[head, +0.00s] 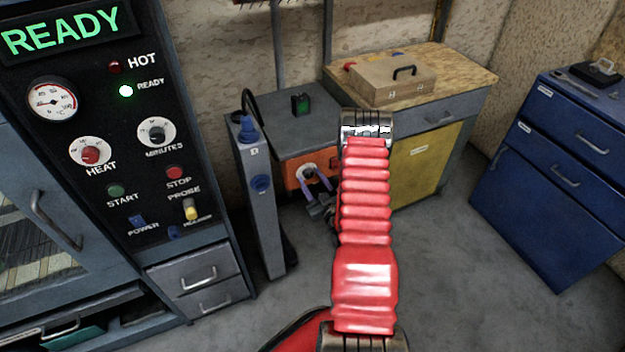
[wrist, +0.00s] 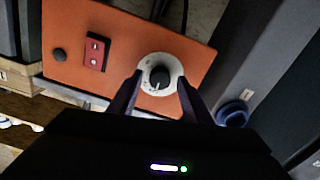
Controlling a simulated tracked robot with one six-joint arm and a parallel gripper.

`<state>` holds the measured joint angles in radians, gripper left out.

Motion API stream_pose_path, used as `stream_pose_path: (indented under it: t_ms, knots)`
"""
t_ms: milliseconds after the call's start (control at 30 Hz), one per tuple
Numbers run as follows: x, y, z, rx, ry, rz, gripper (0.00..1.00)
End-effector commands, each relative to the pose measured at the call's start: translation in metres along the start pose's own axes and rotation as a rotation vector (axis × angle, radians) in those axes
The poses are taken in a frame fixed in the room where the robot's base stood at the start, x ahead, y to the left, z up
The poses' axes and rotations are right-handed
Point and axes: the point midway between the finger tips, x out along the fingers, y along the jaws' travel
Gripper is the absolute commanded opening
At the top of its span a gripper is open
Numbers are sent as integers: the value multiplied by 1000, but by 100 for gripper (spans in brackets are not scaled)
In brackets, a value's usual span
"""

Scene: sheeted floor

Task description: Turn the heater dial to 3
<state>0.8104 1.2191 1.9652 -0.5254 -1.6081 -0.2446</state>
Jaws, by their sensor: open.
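A dial (wrist: 160,79) with a black knob on a pale round scale sits on an orange panel (wrist: 130,55) in the wrist view. A light mark on the knob points toward the bottom of that picture. The scale's figures are too small to read. My gripper (wrist: 160,75) is open, with one dark finger on each side of the dial. I cannot tell whether the fingers touch the knob. In the head view the orange panel (head: 293,177) is low on a grey unit, with the dial (head: 308,170) partly hidden behind my gripper (head: 317,184).
A tall grey post (head: 258,200) with blue sockets stands close left of the orange panel. The black control panel (head: 100,130) at left has a separate HEAT knob (head: 90,153). A wooden-topped bench (head: 455,72) and blue drawers (head: 560,160) stand right. Bare floor (head: 460,270) lies front right.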

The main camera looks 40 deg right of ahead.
Motion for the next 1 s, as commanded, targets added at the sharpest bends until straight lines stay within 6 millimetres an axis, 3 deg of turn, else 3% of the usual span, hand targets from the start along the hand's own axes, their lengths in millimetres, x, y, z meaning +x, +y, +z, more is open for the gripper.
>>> stream_pose_path:
  t_ms: [267, 833, 1000]
  knots:
    - [1, 0, 0, 0, 0, 0, 44]
    - [0, 0, 0, 0, -1, 0, 4]
    - [1, 1, 0, 3, -1, 1, 3]
